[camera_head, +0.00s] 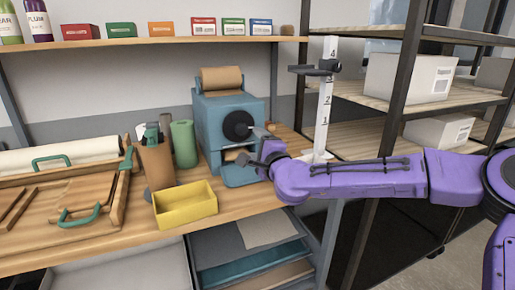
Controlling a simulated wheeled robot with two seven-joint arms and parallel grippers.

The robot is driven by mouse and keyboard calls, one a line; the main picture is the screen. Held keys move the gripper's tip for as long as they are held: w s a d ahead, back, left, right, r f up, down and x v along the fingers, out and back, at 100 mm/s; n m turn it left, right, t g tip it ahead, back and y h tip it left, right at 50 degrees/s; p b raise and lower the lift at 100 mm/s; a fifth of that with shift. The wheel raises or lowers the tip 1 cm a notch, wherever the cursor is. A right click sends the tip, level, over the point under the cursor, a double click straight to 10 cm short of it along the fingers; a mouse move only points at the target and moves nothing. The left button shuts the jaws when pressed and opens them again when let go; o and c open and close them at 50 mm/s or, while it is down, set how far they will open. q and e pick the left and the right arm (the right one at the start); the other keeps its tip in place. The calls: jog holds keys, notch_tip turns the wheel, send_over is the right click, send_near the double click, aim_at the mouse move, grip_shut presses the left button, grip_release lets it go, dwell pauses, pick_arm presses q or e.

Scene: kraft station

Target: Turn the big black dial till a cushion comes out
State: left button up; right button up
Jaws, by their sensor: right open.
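The blue dispenser machine (211,120) stands on the wooden workbench, with a roll of brown paper (221,78) on top. The big black dial (238,126) is on its front face. Below the dial is an opening with something brown (233,156) in it, and a blue tray (240,177) sticks out beneath. No separate cushion can be made out. My right gripper (253,147) is at the dial's lower right, at the end of the purple arm. It is open and small in view; I cannot tell whether it touches the dial. My left gripper is not in view.
A yellow bin (185,204) sits in front of the machine. A brown holder (156,165) with tools and a green roll (184,143) stand to its left. A white height gauge (324,105) stands at the right, beside shelves with boxes (408,78).

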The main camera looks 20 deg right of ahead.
aim_at(243, 132)
jog(key=a+n+g+p, duration=0.2)
jog(key=a+n+p, duration=0.2)
jog(key=n+p, duration=0.5)
jog(key=w+d+n+p, duration=0.1)
jog(key=w+n+p, duration=0.2)
jog(key=w+d+n+t+p, duration=0.1)
jog(key=w+n+p, duration=0.2)
jog(key=w+n, duration=0.1)
jog(key=w+d+n+t+p, duration=0.1)
jog(key=w+n+p, duration=0.2)
jog(key=n, duration=0.1)
jog(key=shift+w+d, duration=0.25)
jog(key=shift+w, duration=0.05)
jog(key=shift+f, duration=0.1)
jog(key=c, duration=1.1)
